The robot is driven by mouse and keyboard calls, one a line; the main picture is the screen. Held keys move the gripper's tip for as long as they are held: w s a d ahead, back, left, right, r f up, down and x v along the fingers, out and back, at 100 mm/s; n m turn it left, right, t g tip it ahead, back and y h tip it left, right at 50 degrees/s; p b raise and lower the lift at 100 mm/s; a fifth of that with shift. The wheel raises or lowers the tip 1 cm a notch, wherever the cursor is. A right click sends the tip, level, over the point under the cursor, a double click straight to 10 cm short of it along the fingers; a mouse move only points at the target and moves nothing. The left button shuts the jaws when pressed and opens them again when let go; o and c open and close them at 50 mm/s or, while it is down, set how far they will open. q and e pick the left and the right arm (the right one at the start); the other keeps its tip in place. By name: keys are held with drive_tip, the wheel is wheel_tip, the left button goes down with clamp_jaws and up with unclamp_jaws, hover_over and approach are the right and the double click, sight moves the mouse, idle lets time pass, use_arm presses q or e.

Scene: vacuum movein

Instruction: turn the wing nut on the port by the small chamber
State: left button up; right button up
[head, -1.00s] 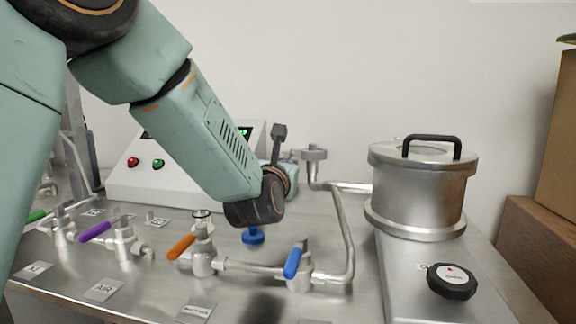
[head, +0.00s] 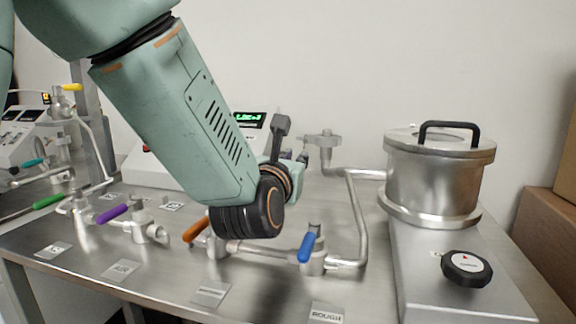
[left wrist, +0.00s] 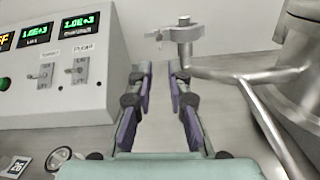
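The port clamp with its wing nut (head: 325,138) sits on top of a bent steel pipe, left of the lidded steel chamber (head: 432,180). The clamp also shows in the left wrist view (left wrist: 183,32), top centre, with a wing-like piece sticking out to its left. My right gripper is not in view.
A white control box (left wrist: 60,70) with green displays stands left of the gripper. Valves with orange (head: 195,230), blue (head: 307,247) and purple (head: 112,214) handles line the table front. Boxes (head: 550,220) stand at the right edge.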

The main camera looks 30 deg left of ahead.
use_arm(q)
drive_tip(key=shift+v, duration=2.05)
